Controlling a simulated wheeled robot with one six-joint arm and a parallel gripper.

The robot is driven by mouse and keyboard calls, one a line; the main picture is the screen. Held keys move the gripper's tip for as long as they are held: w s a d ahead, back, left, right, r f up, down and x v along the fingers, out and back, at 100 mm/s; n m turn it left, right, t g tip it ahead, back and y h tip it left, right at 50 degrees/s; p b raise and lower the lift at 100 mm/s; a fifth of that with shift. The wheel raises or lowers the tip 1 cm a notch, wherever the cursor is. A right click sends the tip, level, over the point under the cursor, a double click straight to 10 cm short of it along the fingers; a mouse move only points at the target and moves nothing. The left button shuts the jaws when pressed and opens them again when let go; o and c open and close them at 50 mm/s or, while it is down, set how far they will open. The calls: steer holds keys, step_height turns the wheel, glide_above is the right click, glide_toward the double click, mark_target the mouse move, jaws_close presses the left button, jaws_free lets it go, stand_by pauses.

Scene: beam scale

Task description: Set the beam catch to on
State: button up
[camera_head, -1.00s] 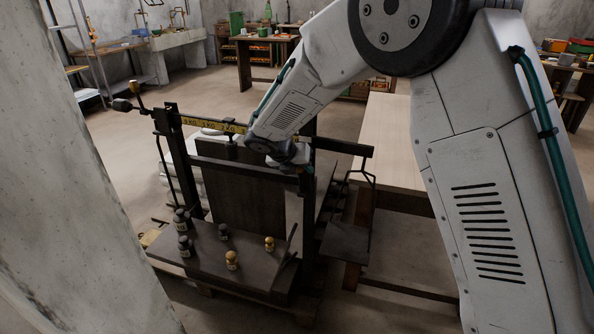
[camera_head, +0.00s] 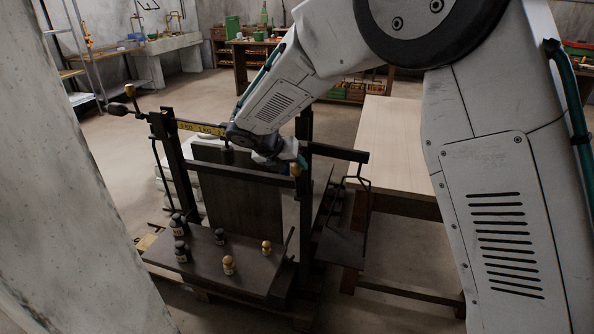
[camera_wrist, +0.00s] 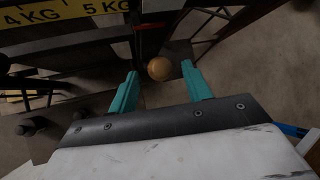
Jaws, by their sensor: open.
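The beam scale stands in the middle of the head view, with a dark beam and a yellow kilogram strip (camera_head: 203,128); the strip also shows in the wrist view (camera_wrist: 60,12). A round wooden knob (camera_wrist: 159,69), possibly the catch's handle, sits between and just beyond my open fingertips in the wrist view. A small wooden knob also shows in the head view (camera_head: 296,170), just below my gripper (camera_head: 290,158). My gripper (camera_wrist: 160,82) has its teal fingers apart, with nothing held. I cannot tell the catch's position.
Dark weights (camera_head: 179,225) and brass weights (camera_head: 229,265) stand on the scale's lower platform (camera_head: 205,258). A hanging pan (camera_head: 340,245) is at the right, beside a pale wooden table (camera_head: 395,150). A concrete wall (camera_head: 70,200) stands close on the left.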

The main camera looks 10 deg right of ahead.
steer(key=shift+v, duration=1.3)
steer(key=shift+c, duration=0.3)
